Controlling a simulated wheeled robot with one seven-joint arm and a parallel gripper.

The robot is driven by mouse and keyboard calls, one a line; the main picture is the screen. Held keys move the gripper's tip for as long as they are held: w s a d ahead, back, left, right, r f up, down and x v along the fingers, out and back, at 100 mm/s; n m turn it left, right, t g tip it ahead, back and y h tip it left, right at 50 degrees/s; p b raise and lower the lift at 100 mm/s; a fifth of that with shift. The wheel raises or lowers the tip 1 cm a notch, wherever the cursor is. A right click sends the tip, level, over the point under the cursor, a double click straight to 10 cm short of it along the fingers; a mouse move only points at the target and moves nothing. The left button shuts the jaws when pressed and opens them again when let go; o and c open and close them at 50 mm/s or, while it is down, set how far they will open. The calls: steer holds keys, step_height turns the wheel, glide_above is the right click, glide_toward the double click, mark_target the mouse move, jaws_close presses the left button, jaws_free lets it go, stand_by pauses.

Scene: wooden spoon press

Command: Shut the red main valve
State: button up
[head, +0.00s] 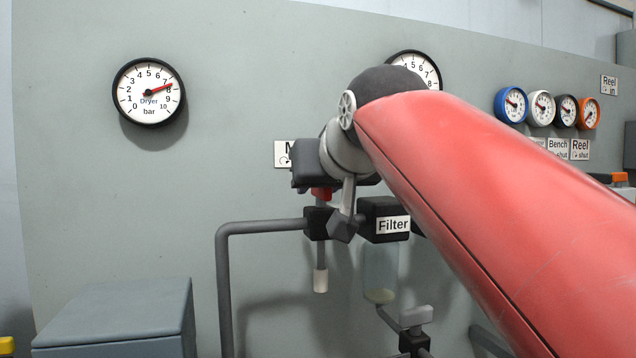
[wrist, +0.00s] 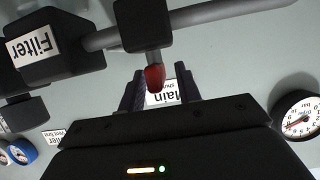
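The red main valve handle (head: 321,193) shows as a small red piece just below my gripper (head: 312,177) in the head view. Most of it is hidden there by my gripper and wrist. In the wrist view the red handle (wrist: 155,78) sticks out from a black valve body (wrist: 140,25). It lies between the two dark fingers of my gripper (wrist: 159,76), with a visible gap on each side. The fingers are apart and do not appear to press on it. A white "Main" label (wrist: 165,95) with "shut" on it is behind the fingers.
A grey pipe (head: 223,270) runs into the valve from the left. A black "Filter" block (head: 384,217) sits just right of it. A grey box (head: 120,312) stands lower left. Several small gauges (head: 543,107) are at right.

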steer(key=v, duration=0.7)
steer(key=shift+s, duration=0.4)
steer(key=shift+d+r, duration=0.15)
